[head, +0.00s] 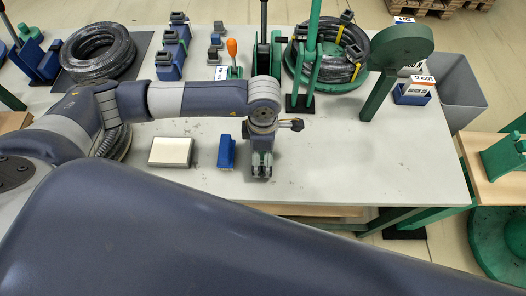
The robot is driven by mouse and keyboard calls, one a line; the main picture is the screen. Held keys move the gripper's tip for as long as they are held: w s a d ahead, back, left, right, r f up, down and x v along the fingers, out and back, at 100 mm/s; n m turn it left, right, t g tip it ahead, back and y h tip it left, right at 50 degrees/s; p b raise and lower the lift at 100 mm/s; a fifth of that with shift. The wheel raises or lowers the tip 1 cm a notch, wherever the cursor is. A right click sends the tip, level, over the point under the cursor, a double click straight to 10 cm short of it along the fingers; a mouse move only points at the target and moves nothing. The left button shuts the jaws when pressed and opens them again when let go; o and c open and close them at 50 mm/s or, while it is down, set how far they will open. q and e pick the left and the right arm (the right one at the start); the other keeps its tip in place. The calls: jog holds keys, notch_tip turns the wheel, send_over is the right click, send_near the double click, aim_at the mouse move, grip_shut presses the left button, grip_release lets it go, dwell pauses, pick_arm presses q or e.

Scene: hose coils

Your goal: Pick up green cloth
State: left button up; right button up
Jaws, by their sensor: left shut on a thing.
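My left gripper (261,174) points down over the front middle of the grey table, just right of a blue block. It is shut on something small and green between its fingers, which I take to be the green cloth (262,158). Most of the cloth is hidden by the fingers, so its shape cannot be made out. I cannot tell whether it touches the table. My right gripper is not in view.
The blue block (227,152) and a white box (171,151) stand left of the gripper on the table (330,175). Black hose coils (98,52), a green stand (395,65) and an orange-handled tool (232,50) lie behind. A grey bin (458,95) is at right. The table's right front is clear.

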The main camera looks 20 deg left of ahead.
aim_at(262, 154)
pick_arm(q)
jog(key=shift+w+r+b, duration=0.1)
jog(key=shift+r+b, duration=0.2)
jog(key=shift+r, duration=0.25)
jog(key=shift+s+r+b, duration=0.2)
jog(key=shift+r+b, duration=0.1)
jog(key=shift+r, duration=0.25)
jog(key=shift+s+r+b, duration=0.15)
jog(key=shift+r+b, duration=0.15)
jog(key=shift+r, duration=0.25)
jog(key=s+r+b, duration=0.1)
jog(key=s, duration=1.4)
jog(key=shift+s+r, duration=0.25)
jog(key=shift+r, duration=0.05)
jog(key=shift+d, duration=0.1)
